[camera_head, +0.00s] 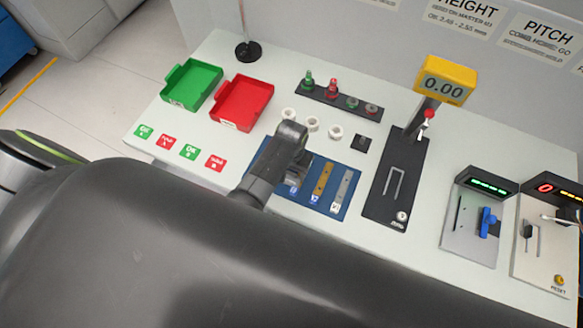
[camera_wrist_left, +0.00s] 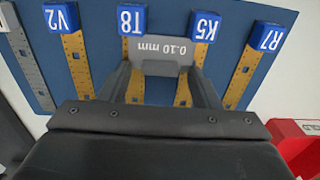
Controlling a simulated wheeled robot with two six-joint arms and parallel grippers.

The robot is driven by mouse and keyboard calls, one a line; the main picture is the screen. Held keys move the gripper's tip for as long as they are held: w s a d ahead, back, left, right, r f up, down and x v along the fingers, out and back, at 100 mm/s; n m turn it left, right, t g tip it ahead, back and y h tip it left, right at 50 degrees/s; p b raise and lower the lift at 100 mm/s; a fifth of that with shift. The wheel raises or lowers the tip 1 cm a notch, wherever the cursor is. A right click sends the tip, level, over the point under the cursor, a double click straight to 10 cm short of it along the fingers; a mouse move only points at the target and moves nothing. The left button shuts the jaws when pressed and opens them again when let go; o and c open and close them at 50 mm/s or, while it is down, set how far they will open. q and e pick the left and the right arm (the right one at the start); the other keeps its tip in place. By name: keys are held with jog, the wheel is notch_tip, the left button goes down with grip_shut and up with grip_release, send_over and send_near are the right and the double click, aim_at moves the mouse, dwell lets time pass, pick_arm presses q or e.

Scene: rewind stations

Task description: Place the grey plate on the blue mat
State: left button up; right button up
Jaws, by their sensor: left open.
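The blue mat (camera_head: 310,167) lies on the white table, partly behind my left arm. It also fills the top of the left wrist view (camera_wrist_left: 100,18), with long strips tagged V2, T8, K5 and R7 on it. The grey plate (camera_wrist_left: 165,52), marked 0.10 mm, is between the fingertips of my left gripper (camera_wrist_left: 159,72) over the T8 and K5 strips. The gripper is open. I cannot tell whether the plate touches the mat. In the head view my left gripper (camera_head: 283,158) is over the mat's left part and hides the plate. My right gripper is out of view.
A green tray (camera_head: 190,84) and a red tray (camera_head: 243,102) stand left of the mat. White rings (camera_head: 312,123) and a dark peg rack (camera_head: 340,98) are behind it. A black height gauge (camera_head: 395,185) stands close on its right.

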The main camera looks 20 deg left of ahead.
aim_at(292, 172)
pick_arm(q)
jog(key=shift+r, duration=0.1)
jog(key=shift+r, duration=0.5)
notch_tip(292, 172, up, 11)
jog(key=b, duration=0.2)
jog(key=shift+f, duration=0.1)
dwell(0.4)
